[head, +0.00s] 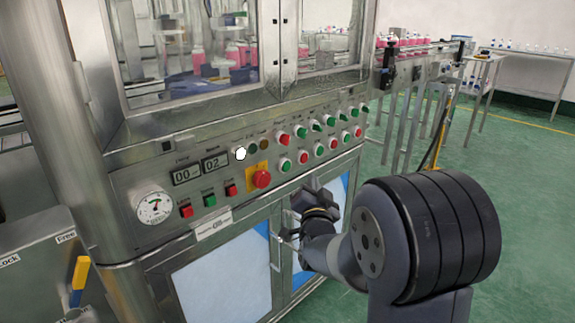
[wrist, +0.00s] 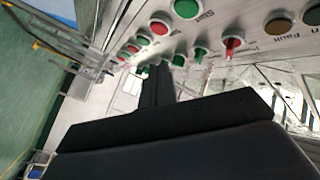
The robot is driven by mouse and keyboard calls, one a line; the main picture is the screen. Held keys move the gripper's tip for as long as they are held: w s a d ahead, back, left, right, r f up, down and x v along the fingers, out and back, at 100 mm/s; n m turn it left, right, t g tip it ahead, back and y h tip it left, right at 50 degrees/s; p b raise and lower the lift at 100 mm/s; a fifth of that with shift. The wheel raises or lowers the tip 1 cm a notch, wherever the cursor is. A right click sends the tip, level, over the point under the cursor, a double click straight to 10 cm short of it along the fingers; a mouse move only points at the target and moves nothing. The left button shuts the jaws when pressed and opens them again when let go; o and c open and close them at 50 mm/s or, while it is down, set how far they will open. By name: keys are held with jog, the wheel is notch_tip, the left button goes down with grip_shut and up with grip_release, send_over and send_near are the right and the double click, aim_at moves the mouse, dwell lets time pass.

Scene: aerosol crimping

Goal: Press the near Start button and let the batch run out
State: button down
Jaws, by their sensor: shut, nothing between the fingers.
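The near Start button is the green button at the left end of the panel's lower row (head: 285,165). In the wrist view a green button (wrist: 186,8) with a "Start" label shows at the top edge, partly cut off. A red button (wrist: 160,22) sits beside it. My gripper (head: 303,200) is below the lower button row, in front of the cabinet doors, partly hidden by my own arm. In the wrist view my dark fingers (wrist: 157,85) are together, with nothing between them. They appear apart from the button; the exact gap cannot be told.
A red emergency stop (head: 261,179) on a yellow plate sits left of the Start button. Two displays (head: 215,162) read 00 and 02. A white lamp (head: 240,153) looks lit. Door handles (head: 275,252) stick out below. Pink bottles (head: 410,40) stand on the conveyor; green floor is clear right.

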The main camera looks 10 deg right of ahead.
aim_at(286, 167)
jog(key=w+a, duration=0.3)
jog(key=w, duration=0.2)
jog(key=shift+a+p, duration=0.3)
jog(key=shift+p, duration=0.05)
jog(key=shift+a, duration=0.1)
dwell(1.7)
jog(key=shift+w+a, duration=0.15)
jog(key=shift+w, duration=0.15)
